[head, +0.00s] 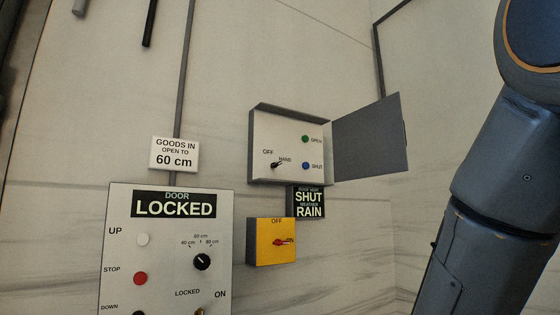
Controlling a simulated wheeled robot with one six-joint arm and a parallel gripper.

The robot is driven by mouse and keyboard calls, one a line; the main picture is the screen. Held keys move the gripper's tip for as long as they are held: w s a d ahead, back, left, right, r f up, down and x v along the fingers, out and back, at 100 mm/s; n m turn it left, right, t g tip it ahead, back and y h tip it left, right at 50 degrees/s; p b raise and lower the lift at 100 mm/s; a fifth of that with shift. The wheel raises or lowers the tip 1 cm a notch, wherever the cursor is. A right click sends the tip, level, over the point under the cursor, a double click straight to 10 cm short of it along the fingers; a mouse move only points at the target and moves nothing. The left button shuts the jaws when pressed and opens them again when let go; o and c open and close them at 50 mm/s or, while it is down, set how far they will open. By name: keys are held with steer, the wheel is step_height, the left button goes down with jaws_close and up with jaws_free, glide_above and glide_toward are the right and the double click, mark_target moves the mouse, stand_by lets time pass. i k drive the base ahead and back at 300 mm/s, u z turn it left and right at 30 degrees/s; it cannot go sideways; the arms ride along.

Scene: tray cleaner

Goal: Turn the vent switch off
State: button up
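An open grey wall box (262,136) in the head view has a small black switch (276,165) low on its panel. The labels OFF and HAND stand above the switch, OFF to the upper left and HAND to the upper right. Its lever seems to point right, toward HAND, but it is small. A green button (305,139) marked OPEN and a blue button (305,166) marked SHUT sit to its right. A black sign (309,203) below reads SHUT and RAIN, with small words that seem to say roof vent and weather. My gripper is out of view; only my arm shows at right.
The box's grey door (368,138) stands open to the right. Below is a yellow box (259,257) with a red rotary switch (281,242). At lower left is a door panel (120,225) reading LOCKED, under a GOODS IN sign (174,154).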

mark_target(276, 165)
steer(key=k, duration=0.15)
steer(key=z, duration=1.55)
steer(key=i, duration=1.1)
steer(key=u, duration=1.95)
